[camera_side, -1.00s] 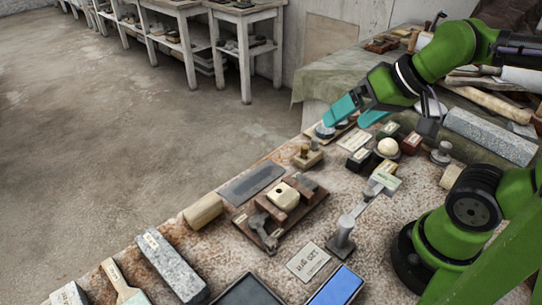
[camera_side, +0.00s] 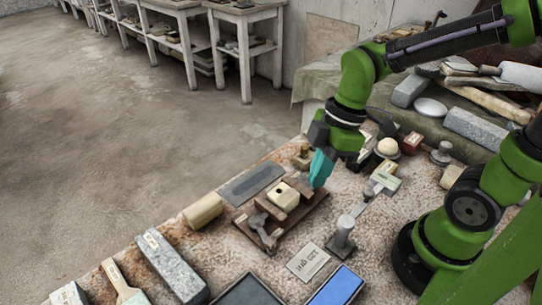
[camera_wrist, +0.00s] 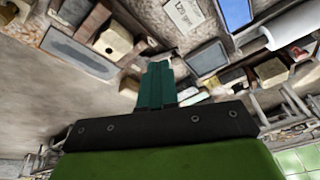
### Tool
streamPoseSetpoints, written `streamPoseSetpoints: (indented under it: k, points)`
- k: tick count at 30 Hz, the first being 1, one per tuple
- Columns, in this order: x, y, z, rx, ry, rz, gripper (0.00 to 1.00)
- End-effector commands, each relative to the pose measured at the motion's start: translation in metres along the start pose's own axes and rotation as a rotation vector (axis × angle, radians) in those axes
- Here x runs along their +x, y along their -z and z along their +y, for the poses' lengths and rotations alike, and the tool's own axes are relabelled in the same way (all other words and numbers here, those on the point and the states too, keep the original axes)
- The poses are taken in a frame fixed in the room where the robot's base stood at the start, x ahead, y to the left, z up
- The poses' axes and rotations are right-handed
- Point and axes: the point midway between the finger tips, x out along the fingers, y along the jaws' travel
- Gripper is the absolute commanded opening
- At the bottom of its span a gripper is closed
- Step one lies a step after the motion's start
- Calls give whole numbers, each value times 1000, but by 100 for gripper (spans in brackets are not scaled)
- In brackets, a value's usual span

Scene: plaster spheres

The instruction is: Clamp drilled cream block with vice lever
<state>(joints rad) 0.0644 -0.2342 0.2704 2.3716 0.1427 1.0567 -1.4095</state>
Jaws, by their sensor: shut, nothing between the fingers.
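The drilled cream block (camera_side: 283,196), with a dark hole in its top, sits between the brown wooden jaws of the vice (camera_side: 314,212). I cannot tell whether both jaws touch it. The dark grey vice lever (camera_side: 260,228) is at the near left end of the vice. My gripper (camera_side: 318,182) is shut and empty, pointing down near the far right end of the vice, away from the lever. In the wrist view my gripper's teal fingers (camera_wrist: 158,68) are together, with the cream block (camera_wrist: 114,42) beyond them to the left.
A grey slab (camera_side: 252,184) lies left of the vice, with a cream cylinder (camera_side: 203,211) nearby. A cream ball (camera_side: 388,147) and small labelled blocks are behind. A lettered card (camera_side: 308,262) lies in front.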

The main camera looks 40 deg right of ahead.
Motion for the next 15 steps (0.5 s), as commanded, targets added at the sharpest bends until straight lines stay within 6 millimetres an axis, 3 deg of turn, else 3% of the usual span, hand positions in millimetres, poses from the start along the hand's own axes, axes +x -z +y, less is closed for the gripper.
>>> streamPoseSetpoints:
  k: [6, 15]
  points:
    - [0, 5, -4, -243, 21, 10, 0]
    - [-1, 4, -5, -300, 21, 11, 0]
